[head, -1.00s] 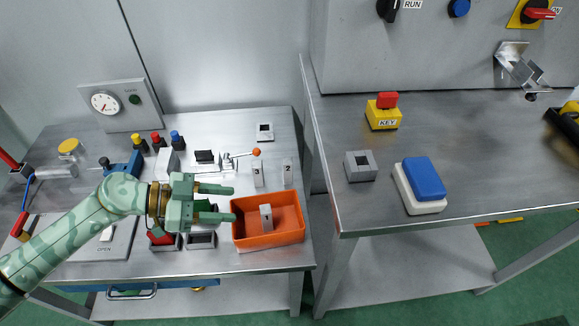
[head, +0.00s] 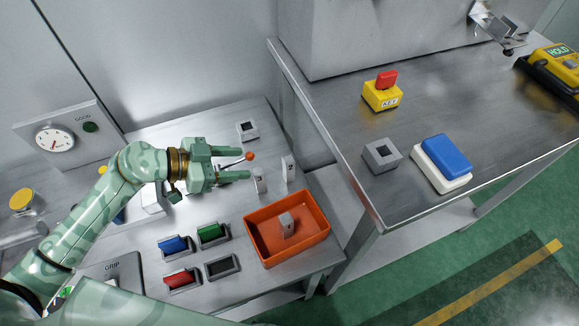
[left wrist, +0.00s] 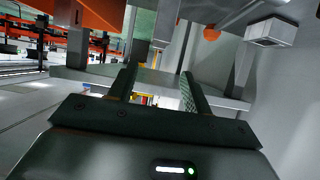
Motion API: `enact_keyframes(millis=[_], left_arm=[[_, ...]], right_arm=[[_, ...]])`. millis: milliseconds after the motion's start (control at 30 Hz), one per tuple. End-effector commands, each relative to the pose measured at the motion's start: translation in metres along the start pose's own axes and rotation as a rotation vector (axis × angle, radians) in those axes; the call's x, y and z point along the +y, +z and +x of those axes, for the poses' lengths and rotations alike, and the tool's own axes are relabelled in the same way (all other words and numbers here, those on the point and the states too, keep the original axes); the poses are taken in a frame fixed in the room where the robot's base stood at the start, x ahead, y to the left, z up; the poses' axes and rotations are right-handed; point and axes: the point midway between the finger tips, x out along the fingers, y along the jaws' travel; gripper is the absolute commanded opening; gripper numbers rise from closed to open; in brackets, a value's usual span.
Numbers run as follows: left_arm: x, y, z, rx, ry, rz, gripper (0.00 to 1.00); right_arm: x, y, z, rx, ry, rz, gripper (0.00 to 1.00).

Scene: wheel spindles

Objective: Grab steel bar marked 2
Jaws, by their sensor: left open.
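The steel bar marked 2 (head: 289,168) stands upright on the left table, behind the orange tray, in the head view. The marking is hard to read now. A similar steel bar (head: 258,181) stands just left of it, and a third bar (head: 287,223) is in the orange tray (head: 262,256). My left gripper (head: 244,163) is open and empty, its fingers pointing right, left of the bar marked 2 and close to the nearer bar. The left wrist view shows its parted fingers (left wrist: 157,88) with upright pale bars beyond; I cannot tell which is marked 2. My right gripper is out of view.
A lever with an orange knob (head: 250,156) is right by the left fingers. A square socket block (head: 247,131) stands behind. Coloured rocker switches (head: 211,234) lie in front. A gap separates this table from the right table (head: 330,130).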

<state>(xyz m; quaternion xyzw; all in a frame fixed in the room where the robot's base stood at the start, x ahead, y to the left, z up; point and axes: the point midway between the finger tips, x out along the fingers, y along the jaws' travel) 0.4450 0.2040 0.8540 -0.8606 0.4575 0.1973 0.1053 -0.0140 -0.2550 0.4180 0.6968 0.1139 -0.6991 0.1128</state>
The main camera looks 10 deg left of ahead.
Motion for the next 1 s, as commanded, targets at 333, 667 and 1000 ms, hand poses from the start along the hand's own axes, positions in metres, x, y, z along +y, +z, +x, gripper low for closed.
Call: enact_keyframes(millis=[333,667,1000], left_arm=[[0.0,0.002,0.064,0.0,0.001,0.001,0.49],[0.002,0.002,0.109,0.001,0.003,-0.001,0.49],[0.002,-0.003,0.118,0.0,0.0,0.001,0.49]], right_arm=[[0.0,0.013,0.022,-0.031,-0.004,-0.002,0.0],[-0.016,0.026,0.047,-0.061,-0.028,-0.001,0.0],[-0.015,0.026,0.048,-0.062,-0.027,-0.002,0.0]])
